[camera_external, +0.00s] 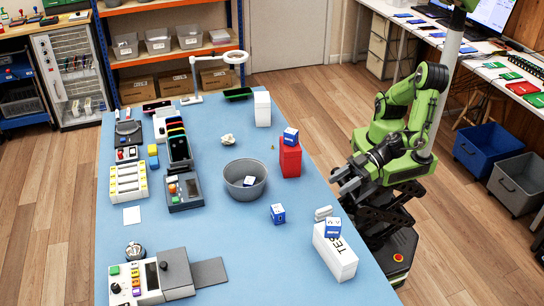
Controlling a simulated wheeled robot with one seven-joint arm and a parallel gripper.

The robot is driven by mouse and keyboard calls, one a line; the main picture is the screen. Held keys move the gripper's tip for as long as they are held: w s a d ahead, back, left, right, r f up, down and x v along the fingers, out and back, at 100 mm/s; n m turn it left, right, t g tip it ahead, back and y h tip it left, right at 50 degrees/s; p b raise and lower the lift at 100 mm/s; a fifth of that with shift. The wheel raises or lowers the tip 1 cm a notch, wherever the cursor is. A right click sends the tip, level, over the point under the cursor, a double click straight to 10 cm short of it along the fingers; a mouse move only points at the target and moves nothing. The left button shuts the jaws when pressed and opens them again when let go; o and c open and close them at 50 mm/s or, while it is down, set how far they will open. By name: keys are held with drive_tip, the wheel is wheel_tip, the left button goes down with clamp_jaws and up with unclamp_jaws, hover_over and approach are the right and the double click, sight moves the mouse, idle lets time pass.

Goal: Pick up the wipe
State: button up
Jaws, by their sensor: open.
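A crumpled whitish wipe (228,139) seems to lie on the blue table (235,275), behind the grey bowl; it is small in the picture, so I cannot be sure of it. A flat white square (132,215) lies at the left of the table; I cannot tell whether it is cloth or paper. My gripper (341,182) is open and appears empty at the table's right edge. It is apart from the crumpled piece, to its right and nearer the camera.
A red box (290,161) topped by a cube stands between my gripper and the crumpled piece. A white box (335,252) stands at the front right. Devices line the left side.

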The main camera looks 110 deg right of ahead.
approach(316, 215)
drive_tip(key=shift+w+a+f, duration=0.1)
drive_tip(key=shift+w+f, duration=0.1)
drive_tip(key=shift+w, duration=0.35)
drive_tip(key=x, duration=0.7)
drive_tip(key=shift+w+f, duration=0.2)
drive_tip(key=shift+w, duration=0.1)
drive_tip(key=shift+s, duration=0.1)
clamp_jaws()
